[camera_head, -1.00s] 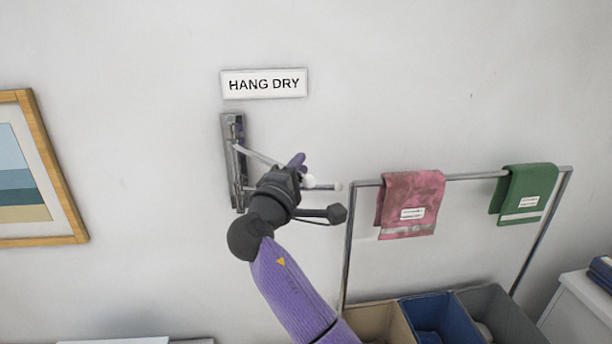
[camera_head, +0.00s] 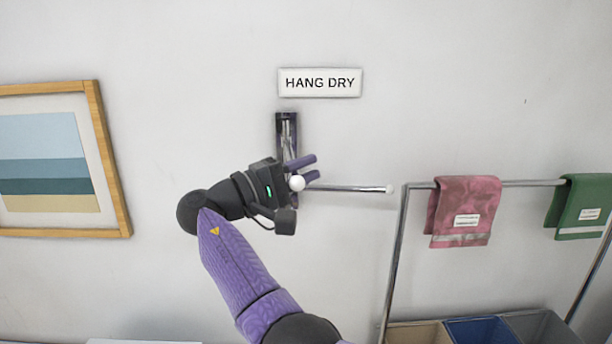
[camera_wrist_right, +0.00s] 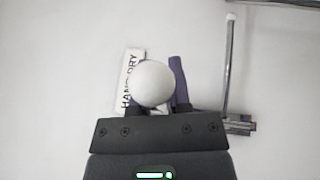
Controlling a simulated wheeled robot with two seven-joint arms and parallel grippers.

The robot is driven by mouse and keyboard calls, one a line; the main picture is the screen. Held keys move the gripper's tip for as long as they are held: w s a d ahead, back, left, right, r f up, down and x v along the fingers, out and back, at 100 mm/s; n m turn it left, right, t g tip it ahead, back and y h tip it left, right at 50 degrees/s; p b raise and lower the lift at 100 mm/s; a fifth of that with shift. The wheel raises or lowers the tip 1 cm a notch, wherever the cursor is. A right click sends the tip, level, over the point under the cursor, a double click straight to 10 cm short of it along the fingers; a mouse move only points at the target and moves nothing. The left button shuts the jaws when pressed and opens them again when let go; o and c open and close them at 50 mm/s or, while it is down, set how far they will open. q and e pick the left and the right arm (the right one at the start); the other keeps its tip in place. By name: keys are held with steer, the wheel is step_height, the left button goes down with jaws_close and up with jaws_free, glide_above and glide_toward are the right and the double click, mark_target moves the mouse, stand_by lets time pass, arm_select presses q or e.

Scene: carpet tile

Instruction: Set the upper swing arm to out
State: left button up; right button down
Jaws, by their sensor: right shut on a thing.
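A metal wall bracket (camera_head: 287,130) is mounted below the HANG DRY sign. The upper swing arm shows mainly by its white ball end (camera_head: 297,183), which points out from the wall; most of its rod is hidden by my gripper. My right gripper (camera_head: 309,168) is at this end, its purple fingers shut on the upper swing arm. In the right wrist view the white ball (camera_wrist_right: 154,84) sits in front of the fingers. The lower swing arm (camera_head: 350,189) reaches right along the wall, just beyond my gripper. My left gripper is not in view.
The HANG DRY sign (camera_head: 320,82) is above the bracket. A rail with a pink towel (camera_head: 466,205) and a green towel (camera_head: 580,208) stands at right, over several bins (camera_head: 480,330). A framed picture (camera_head: 125,210) hangs at left. The wall between is bare.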

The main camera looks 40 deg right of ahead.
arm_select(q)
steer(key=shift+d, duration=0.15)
arm_select(e)
steer(key=c, duration=0.6)
jaws_free()
steer(key=shift+w, duration=0.1)
arm_select(q)
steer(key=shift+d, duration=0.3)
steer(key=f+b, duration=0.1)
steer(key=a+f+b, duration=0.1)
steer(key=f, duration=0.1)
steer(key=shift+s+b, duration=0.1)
steer(key=shift+b, duration=0.3)
arm_select(e)
steer(key=a, duration=0.3)
steer(key=a+f, duration=0.1)
steer(key=a, duration=0.6)
steer(key=shift+w+f, duration=0.35)
steer(key=shift+f, duration=0.05)
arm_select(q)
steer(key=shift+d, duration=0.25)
arm_select(e)
steer(key=shift+d, duration=0.1)
